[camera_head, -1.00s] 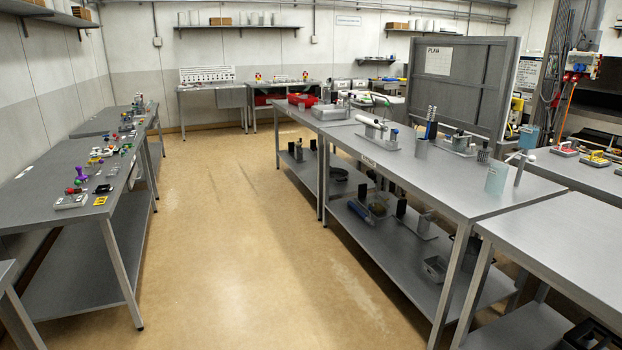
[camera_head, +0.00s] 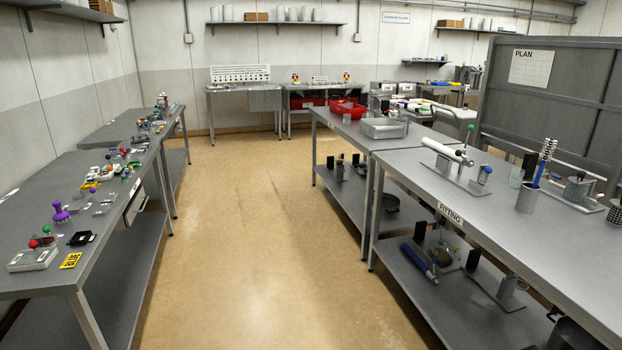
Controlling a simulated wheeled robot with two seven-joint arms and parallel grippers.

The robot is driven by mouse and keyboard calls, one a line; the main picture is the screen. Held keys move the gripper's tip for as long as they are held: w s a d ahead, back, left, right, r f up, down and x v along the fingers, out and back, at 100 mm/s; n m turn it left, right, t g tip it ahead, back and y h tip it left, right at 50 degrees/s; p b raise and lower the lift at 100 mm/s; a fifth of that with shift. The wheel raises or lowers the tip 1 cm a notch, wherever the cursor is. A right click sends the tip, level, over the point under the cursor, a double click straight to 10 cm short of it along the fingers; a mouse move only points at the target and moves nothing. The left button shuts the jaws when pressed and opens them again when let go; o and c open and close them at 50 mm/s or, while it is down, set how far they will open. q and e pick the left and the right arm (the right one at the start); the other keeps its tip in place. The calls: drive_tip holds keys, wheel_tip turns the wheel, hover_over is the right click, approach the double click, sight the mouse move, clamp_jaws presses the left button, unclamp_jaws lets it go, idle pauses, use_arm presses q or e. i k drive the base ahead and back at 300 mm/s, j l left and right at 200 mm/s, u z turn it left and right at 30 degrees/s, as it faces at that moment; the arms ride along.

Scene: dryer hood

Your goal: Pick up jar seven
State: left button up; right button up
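I cannot make out a jar marked seven in the head view. Several plain pale cylindrical containers (camera_head: 291,14) stand on the back wall shelf, too small to read any mark. Neither shows a number. Neither of my grippers is in view.
An open aisle of tan floor (camera_head: 250,240) runs between the left bench (camera_head: 120,215) and the right bench marked FITTING (camera_head: 420,185). Two back benches (camera_head: 245,100) stand against the far wall. A grey PLAN board (camera_head: 560,90) rises behind the right bench.

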sight(347, 117)
drive_tip(key=i, duration=0.95)
drive_tip(key=i+z, duration=0.1)
drive_tip(key=i, duration=0.9)
drive_tip(key=i+j, duration=0.2)
drive_tip(key=i, duration=0.75)
drive_tip(key=i+j+z, duration=0.1)
drive_tip(key=i, duration=0.85)
drive_tip(key=i+j+z, duration=0.1)
drive_tip(key=i+z, duration=0.15)
drive_tip(key=i+j+z, duration=0.2)
drive_tip(key=i, duration=0.25)
drive_tip(key=i+j+z, duration=0.15)
drive_tip(key=z, duration=0.35)
drive_tip(key=j+z, duration=0.45)
drive_tip(key=i+j+z, duration=0.1)
drive_tip(key=z, duration=0.4)
drive_tip(key=j, duration=0.1)
